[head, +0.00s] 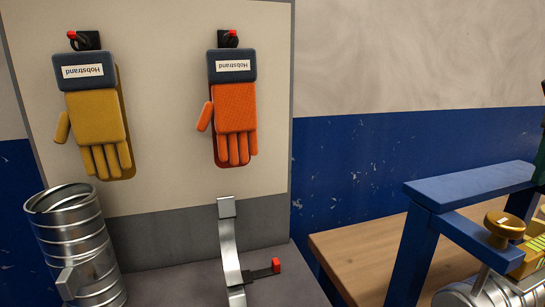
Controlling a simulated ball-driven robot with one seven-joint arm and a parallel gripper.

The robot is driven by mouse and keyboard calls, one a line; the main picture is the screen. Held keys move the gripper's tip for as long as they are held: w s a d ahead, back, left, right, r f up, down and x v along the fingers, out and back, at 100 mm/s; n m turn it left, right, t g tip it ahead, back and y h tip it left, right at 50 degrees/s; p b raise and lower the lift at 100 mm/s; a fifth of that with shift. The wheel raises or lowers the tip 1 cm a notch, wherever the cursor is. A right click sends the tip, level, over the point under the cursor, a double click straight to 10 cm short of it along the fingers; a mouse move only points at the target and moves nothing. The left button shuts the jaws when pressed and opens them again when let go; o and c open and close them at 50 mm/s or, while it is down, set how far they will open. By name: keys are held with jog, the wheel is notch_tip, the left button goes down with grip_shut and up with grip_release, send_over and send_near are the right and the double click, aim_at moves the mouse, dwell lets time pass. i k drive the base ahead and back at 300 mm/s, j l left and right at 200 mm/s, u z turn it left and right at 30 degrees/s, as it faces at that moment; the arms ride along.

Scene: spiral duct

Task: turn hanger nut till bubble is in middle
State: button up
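A round brass knob (505,224), which looks like the hanger nut, sits at the lower right beside a blue frame (470,184). A silvery duct section (487,292) lies below it, cut off by the picture's edge. A yellow-green piece (535,254), perhaps the level, shows at the right edge; no bubble can be made out. My gripper is not in view.
A yellow glove (95,118) and an orange glove (235,105) hang on a pale board. An upright spiral duct (75,245) and a curved metal strap (229,250) stand below. A wooden top (350,247) extends behind the blue frame.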

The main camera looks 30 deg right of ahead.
aim_at(503, 226)
jog(key=k+j, duration=0.8)
jog(key=k, duration=0.05)
